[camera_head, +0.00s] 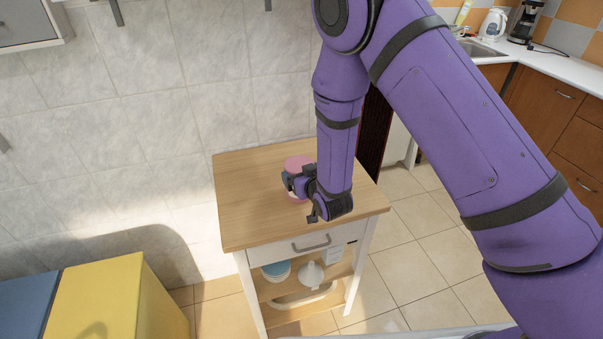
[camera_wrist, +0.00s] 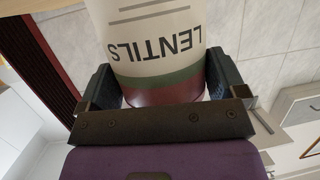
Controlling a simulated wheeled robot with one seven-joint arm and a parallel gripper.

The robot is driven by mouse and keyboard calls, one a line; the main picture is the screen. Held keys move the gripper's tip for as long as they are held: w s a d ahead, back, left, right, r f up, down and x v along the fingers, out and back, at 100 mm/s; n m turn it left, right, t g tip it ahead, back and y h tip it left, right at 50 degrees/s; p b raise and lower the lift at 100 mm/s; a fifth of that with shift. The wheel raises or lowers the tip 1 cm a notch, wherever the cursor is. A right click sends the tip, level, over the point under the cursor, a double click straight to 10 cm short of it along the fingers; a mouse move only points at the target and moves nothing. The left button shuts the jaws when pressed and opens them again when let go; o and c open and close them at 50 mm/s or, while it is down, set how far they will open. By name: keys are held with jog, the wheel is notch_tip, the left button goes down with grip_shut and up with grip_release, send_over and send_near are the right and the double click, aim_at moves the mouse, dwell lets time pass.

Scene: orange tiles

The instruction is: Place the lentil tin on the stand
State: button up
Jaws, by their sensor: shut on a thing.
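The lentil tin (camera_wrist: 155,40) is a pale cylinder with dark "LENTILS" lettering and green and red bands, and it fills the top of the wrist view, upside down there. My gripper (camera_wrist: 163,82) is shut on it, with one dark finger on each side. In the head view, the tin's pink top (camera_head: 298,162) shows beside my gripper (camera_head: 297,182), which partly hides the tin. The tin is over the middle of the stand's wooden top (camera_head: 250,205) and looks upright. I cannot tell whether its base touches the wood.
The stand has a drawer with a grey handle (camera_head: 311,243) and a lower shelf holding bowls (camera_head: 276,270) and a white item (camera_head: 311,273). The visible wooden top around the tin is clear. A tiled wall is behind, and a yellow box (camera_head: 100,305) is at the lower left.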

jog(key=o, duration=0.9)
jog(key=shift+s+r, duration=0.1)
jog(key=shift+r, duration=0.05)
jog(key=v, duration=1.2)
jog(key=d+r+m+g+h, duration=0.1)
jog(key=d+r+g+h, duration=0.1)
jog(key=d+r, duration=0.7)
jog(key=d+r+m+g+h, duration=0.15)
jog(key=d+r, duration=0.25)
jog(key=r, duration=0.9)
jog(key=s+d+r+g, duration=0.1)
jog(key=s+d+r, duration=0.2)
jog(key=s, duration=0.4)
jog(key=s+d+r+m+g+h, duration=0.1)
jog(key=s+d+r, duration=0.3)
jog(key=s, duration=0.4)
jog(key=s+d+r+m+g+h, duration=0.1)
jog(key=s+d+r, duration=0.3)
jog(key=s, duration=0.4)
jog(key=shift+s+r+g, duration=0.15)
jog(key=shift+s+g, duration=0.05)
jog(key=shift+g, duration=0.65)
